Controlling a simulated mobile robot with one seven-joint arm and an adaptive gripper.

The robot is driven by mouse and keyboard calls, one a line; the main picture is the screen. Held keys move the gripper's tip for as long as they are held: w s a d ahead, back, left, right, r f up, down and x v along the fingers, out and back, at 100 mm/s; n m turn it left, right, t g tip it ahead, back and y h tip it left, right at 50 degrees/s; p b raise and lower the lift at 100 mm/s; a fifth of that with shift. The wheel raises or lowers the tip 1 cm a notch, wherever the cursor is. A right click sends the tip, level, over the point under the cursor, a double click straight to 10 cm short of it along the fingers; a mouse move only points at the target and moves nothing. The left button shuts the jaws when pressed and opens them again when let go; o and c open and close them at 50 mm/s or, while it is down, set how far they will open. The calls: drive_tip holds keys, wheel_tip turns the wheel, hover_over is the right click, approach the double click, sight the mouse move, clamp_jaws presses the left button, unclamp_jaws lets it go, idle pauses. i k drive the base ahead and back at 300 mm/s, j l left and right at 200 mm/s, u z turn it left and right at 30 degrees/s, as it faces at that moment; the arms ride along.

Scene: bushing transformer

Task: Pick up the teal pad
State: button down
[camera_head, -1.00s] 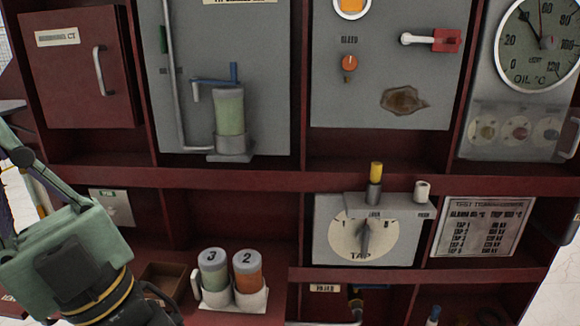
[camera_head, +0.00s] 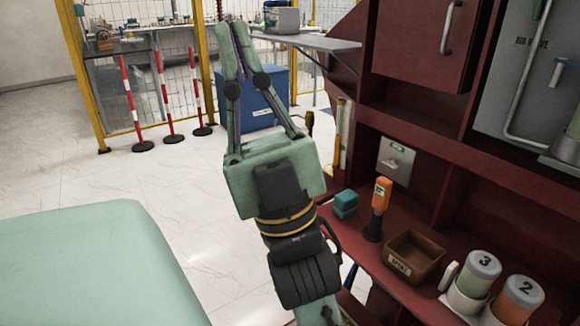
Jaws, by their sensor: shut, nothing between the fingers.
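The teal pad (camera_head: 345,203) is a small block on the dark red shelf (camera_head: 372,268), near the shelf's left end. It stands left of an orange-topped tool with a black base (camera_head: 377,209). My gripper (camera_head: 231,32) points up and away in the picture, its fingers together at the tips and empty. It shows left of the pad and apart from it. The pad is in plain sight just right of my gripper's body.
An open brown box (camera_head: 412,257) and a holder with canisters marked 3 (camera_head: 479,273) and 2 (camera_head: 520,297) stand right of the pad. The red cabinet wall (camera_head: 452,138) rises behind. A grey ledge (camera_head: 313,43) juts out above left. Open floor (camera_head: 75,165) lies left.

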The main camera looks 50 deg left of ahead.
sight(346, 203)
drive_tip(key=u, duration=1.15)
drive_tip(key=z, duration=1.3)
drive_tip(key=u, duration=1.3)
drive_tip(key=i+j+z, duration=0.3)
drive_tip(key=j, duration=0.3)
drive_tip(key=i+j+z, duration=0.3)
drive_tip(key=j, duration=0.35)
drive_tip(key=i, duration=0.05)
